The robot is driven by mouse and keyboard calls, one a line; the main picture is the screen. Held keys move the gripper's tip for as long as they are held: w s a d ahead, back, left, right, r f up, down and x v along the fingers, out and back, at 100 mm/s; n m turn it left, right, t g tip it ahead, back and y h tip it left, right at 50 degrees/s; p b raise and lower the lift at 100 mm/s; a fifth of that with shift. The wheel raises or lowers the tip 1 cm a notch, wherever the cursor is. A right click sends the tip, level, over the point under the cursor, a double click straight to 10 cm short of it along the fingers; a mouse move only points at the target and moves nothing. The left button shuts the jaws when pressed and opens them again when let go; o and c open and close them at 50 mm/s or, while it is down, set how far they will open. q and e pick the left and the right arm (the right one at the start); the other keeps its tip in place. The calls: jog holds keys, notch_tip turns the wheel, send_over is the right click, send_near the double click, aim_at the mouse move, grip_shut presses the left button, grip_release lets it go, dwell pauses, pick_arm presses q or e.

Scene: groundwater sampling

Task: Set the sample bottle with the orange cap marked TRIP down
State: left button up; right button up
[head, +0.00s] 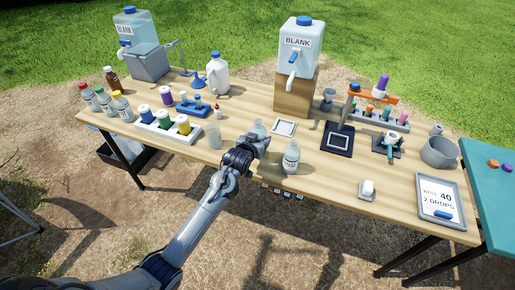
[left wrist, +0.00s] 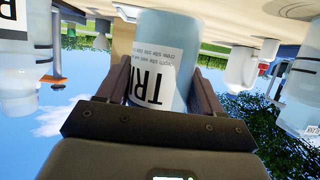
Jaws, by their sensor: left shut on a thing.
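My left gripper (head: 262,142) is over the front middle of the wooden table. It is shut on a clear sample bottle (head: 257,127), which shows mostly hidden behind the gripper in the head view. In the left wrist view, which is upside down, the bottle (left wrist: 172,30) sits between the two dark fingers, and its white label reads "TRI", the rest hidden. Its cap is hidden there. The bottle looks upright, close to the tabletop; I cannot tell whether its base touches. My right gripper is not in view.
Another labelled clear bottle (head: 291,157) stands just right of the gripper. A white rack (head: 150,129) of jars is farther left. Bare table (head: 325,172) lies right of the labelled bottle.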

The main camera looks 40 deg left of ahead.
pick_arm(q)
notch_tip(320, 180, down, 4)
jog(key=shift+s+f+b, duration=0.1)
jog(key=shift+b, duration=0.5)
jog(key=o, duration=1.3)
jog(key=shift+f, duration=0.15)
jog(key=shift+o, duration=0.2)
